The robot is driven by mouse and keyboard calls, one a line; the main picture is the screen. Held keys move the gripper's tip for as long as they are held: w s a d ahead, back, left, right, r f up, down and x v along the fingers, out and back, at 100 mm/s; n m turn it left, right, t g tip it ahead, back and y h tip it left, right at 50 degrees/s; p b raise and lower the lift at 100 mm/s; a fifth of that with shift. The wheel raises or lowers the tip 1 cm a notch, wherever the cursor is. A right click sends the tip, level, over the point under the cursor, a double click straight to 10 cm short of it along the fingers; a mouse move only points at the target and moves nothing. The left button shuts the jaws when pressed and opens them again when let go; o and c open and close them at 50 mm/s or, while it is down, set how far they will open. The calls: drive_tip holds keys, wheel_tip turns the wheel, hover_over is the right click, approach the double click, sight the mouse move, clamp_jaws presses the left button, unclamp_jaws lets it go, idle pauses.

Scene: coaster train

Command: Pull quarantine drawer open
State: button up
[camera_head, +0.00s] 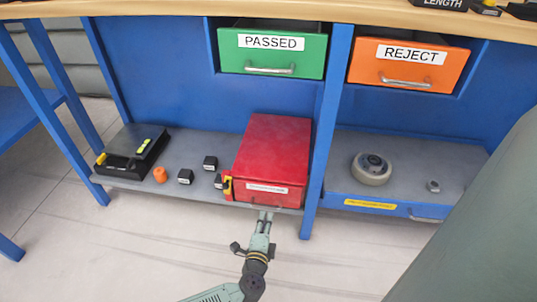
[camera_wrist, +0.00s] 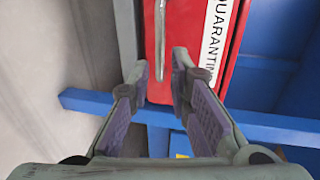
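The quarantine drawer is a red box (camera_head: 275,145) on the lower shelf of the blue bench, with a white label on its front; it looks shut. In the wrist view its red front (camera_wrist: 184,72) shows the word QUARANTINE and a thin metal handle (camera_wrist: 160,40). My gripper (camera_head: 264,214) is just in front of the drawer's lower front edge. In the wrist view my gripper (camera_wrist: 158,72) is open, its two fingertips spread to either side of the handle's line. Whether they touch the handle I cannot tell.
A blue bench leg (camera_head: 328,130) stands close on the right. Small black blocks (camera_head: 185,176) and an orange piece (camera_head: 160,175) lie left. The floor in front is clear.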

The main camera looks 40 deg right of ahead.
sight(269, 208)
drive_tip(key=x, duration=0.6)
drive_tip(key=shift+w+d+f+b, duration=0.1)
drive_tip(key=shift+w+d+b, duration=0.1)
drive_tip(key=shift+d+b, duration=0.1)
drive_tip(key=shift+a, duration=0.1)
clamp_jaws()
